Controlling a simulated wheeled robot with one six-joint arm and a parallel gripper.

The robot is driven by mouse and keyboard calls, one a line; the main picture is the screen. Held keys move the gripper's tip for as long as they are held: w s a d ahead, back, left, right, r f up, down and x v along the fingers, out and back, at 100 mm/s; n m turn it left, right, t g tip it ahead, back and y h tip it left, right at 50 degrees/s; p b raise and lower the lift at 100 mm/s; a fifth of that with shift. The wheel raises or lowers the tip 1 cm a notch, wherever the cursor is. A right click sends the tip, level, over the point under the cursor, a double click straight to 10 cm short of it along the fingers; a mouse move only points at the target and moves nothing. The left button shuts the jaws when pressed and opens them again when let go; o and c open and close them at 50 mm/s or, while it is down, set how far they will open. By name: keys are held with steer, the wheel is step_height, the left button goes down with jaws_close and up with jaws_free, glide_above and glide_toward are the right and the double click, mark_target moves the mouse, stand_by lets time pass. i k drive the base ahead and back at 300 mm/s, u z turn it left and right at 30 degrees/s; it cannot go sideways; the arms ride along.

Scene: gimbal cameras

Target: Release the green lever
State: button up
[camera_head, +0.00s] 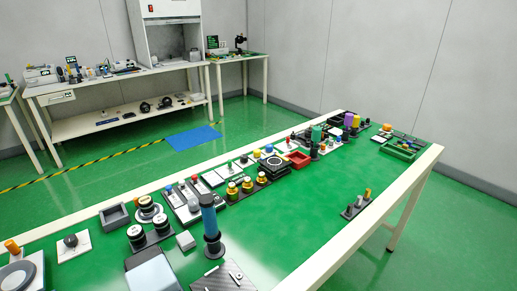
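I cannot single out the green lever with certainty. A green upright piece (317,133) stands among small parts toward the far end of the long green-topped table (290,225); I cannot tell whether it is a lever. A light panel with small coloured knobs or levers (186,205) lies near the table's middle left, too small to read their state. My gripper does not show in this view.
A tall blue cylinder on a dark base (209,222) rises near the front. Black-and-white round parts (136,234), brass-coloured pieces (232,189), a red tray (298,159) and a green tray (401,151) share the table. Its right front surface is mostly clear.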

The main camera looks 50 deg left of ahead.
mark_target(231, 170)
steer(key=u, duration=0.2)
steer(key=i, duration=0.85)
steer(key=u, duration=1.2)
steer(key=i, duration=0.65)
steer(key=u, duration=0.7)
